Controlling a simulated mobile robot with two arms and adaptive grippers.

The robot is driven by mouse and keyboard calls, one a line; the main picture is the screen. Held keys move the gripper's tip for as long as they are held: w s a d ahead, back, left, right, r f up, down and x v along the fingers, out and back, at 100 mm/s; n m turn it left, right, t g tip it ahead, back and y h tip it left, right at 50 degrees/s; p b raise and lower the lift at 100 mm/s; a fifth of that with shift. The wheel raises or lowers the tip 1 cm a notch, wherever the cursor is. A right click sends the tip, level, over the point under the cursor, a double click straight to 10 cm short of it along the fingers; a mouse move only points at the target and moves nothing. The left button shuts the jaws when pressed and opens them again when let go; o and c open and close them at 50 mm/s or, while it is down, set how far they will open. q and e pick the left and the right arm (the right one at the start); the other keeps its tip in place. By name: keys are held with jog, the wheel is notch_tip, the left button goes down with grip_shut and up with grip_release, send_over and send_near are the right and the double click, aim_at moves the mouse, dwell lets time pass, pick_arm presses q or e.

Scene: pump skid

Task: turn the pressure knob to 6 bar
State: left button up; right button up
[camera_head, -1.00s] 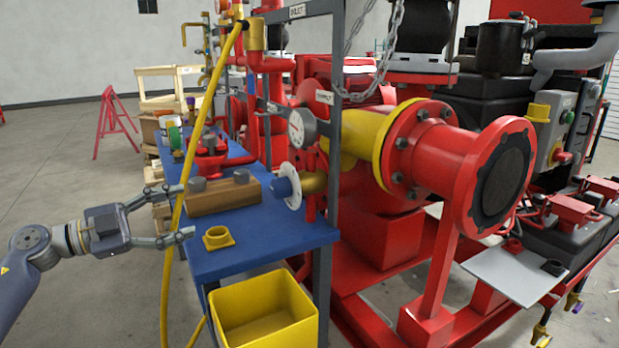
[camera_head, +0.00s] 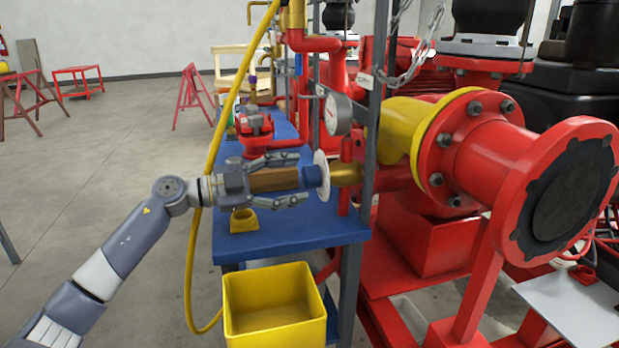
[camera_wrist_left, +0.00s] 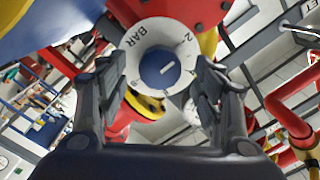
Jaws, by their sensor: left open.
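The pressure knob (camera_head: 312,177) is blue, with a round white dial plate (camera_head: 323,172) behind it, on a brass body (camera_head: 347,172). My right gripper is not in view.
A pressure gauge (camera_head: 338,114) is above the knob. The blue bench (camera_head: 290,233) holds a wooden block (camera_head: 272,180) and a yellow part (camera_head: 243,221). A yellow hose (camera_head: 208,180) hangs by my left arm. A yellow bin (camera_head: 275,308) stands below. A grey post (camera_head: 368,150) is right of the knob.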

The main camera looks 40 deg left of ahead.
aim_at(303, 178)
pick_arm(q)
jog(key=shift+x, duration=2.05)
jog(key=c, duration=1.1)
